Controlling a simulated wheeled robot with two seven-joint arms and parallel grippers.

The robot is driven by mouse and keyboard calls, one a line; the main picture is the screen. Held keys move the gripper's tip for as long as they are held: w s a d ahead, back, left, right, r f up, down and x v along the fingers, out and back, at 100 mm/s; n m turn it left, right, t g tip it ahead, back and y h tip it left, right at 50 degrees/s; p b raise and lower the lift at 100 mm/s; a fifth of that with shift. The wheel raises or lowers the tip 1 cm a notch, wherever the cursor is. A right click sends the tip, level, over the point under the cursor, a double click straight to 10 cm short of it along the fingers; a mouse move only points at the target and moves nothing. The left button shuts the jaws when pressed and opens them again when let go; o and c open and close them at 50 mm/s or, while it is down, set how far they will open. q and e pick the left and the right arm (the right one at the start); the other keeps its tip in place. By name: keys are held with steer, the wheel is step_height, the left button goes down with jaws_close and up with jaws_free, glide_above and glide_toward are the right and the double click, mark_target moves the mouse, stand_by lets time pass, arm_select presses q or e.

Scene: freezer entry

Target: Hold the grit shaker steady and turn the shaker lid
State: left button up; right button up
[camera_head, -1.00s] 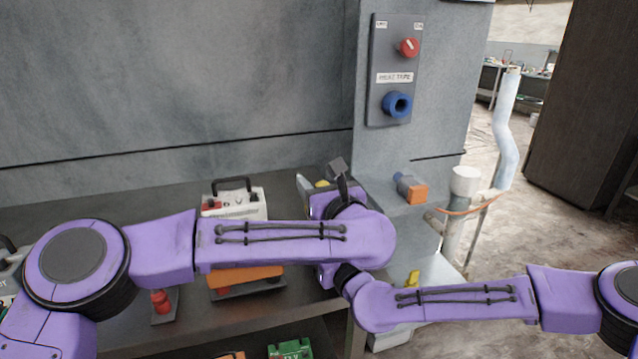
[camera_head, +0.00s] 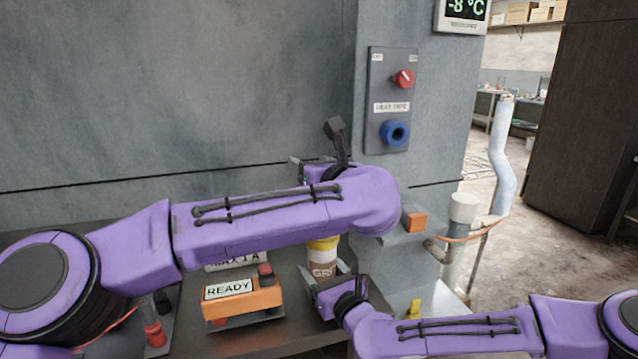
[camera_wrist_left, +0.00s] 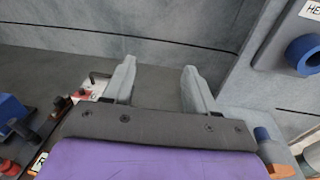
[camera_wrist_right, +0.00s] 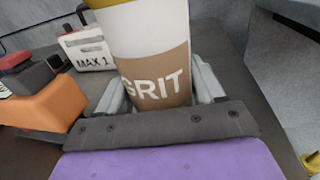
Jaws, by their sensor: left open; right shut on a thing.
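The grit shaker (camera_head: 322,262) stands upright on the dark bench, a white and brown cylinder with a yellow top. It fills the upper part of the right wrist view (camera_wrist_right: 155,60), where its GRIT label faces me. My right gripper (camera_head: 332,281) is shut on its lower body; the fingers flank it in the right wrist view. My left gripper (camera_wrist_left: 160,82) is open and empty, with only the grey wall and bench edge between its fingers. The lid is largely hidden there by my left arm.
An orange box with a READY sign (camera_head: 242,300) sits left of the shaker. A white MAX 1 box (camera_wrist_right: 90,48) is behind it. A wall panel (camera_head: 390,100) has a red knob and blue socket. An orange block (camera_head: 416,222) is on the right ledge.

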arm_select(q)
steer(key=a+f+m+g+h, duration=0.35)
steer(key=a+m+g, duration=0.25)
steer(key=m+g, duration=0.3)
steer(key=s+d+r+m+g+h, duration=0.4)
steer(key=r+m+g+h, duration=0.1)
steer(key=m+h, duration=0.35)
steer(key=shift+y, duration=0.3)
steer(key=x, duration=1.1)
steer(key=shift+a+f, duration=0.1)
steer(key=shift+f, duration=0.05)
steer(key=c, duration=1.1)
